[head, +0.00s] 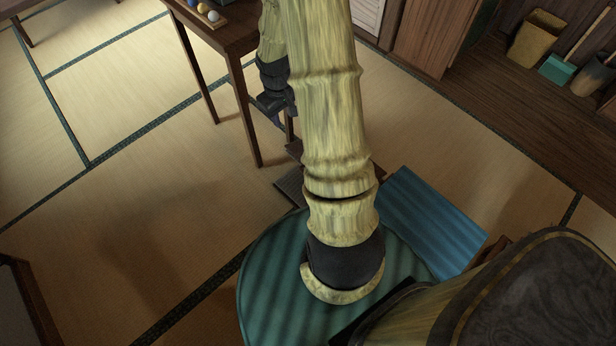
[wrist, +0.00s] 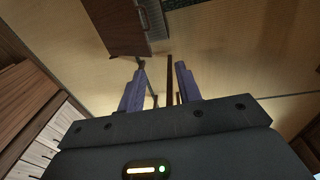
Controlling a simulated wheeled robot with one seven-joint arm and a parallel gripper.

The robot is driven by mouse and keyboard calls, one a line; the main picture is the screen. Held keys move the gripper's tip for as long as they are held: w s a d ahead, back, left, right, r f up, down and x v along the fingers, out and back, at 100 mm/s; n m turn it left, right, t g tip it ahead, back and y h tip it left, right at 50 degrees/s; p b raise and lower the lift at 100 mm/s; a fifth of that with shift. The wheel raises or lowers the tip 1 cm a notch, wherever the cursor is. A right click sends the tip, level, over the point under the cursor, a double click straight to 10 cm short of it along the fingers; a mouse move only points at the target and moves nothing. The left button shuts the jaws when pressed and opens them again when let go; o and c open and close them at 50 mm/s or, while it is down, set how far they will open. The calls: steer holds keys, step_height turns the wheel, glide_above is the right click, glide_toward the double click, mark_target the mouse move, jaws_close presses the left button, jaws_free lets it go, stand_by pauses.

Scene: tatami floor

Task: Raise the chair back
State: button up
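No whole chair shows clearly. A dark brown slatted wooden piece (head: 291,187) lies low behind my arm in the head view and may be part of the chair; my arm hides much of it. My gripper (head: 277,104) is beside the table leg in the head view, small and partly hidden by my arm. In the wrist view my gripper (wrist: 161,68) has its two purple fingers apart. A thin brown wooden bar (wrist: 169,74) shows in line with the gap; I cannot tell whether it is between the fingers or beyond them. No contact is visible.
A dark wooden table (head: 236,37) with small balls on it stands at upper left. A wooden cabinet (head: 440,30), a basket (head: 535,38), a teal dustpan (head: 557,69) and a bin (head: 591,76) are at upper right. The tatami (head: 130,215) at left is clear.

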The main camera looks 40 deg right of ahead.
steer(key=d+f+b, duration=0.4)
steer(key=f, duration=0.7)
steer(key=w+d+f+b, duration=0.1)
steer(key=d+f+b, duration=0.3)
steer(key=f, duration=0.7)
steer(key=shift+w+d+g+b, duration=0.15)
steer(key=shift+d+g+b, duration=0.15)
steer(key=shift+b, duration=0.2)
steer(key=shift+f, duration=0.1)
step_height(320, 180, down, 17)
steer(key=b, duration=0.5)
steer(key=shift+d+f, duration=0.15)
steer(key=shift+d, duration=0.1)
steer(key=shift+c, duration=0.2)
jaws_close()
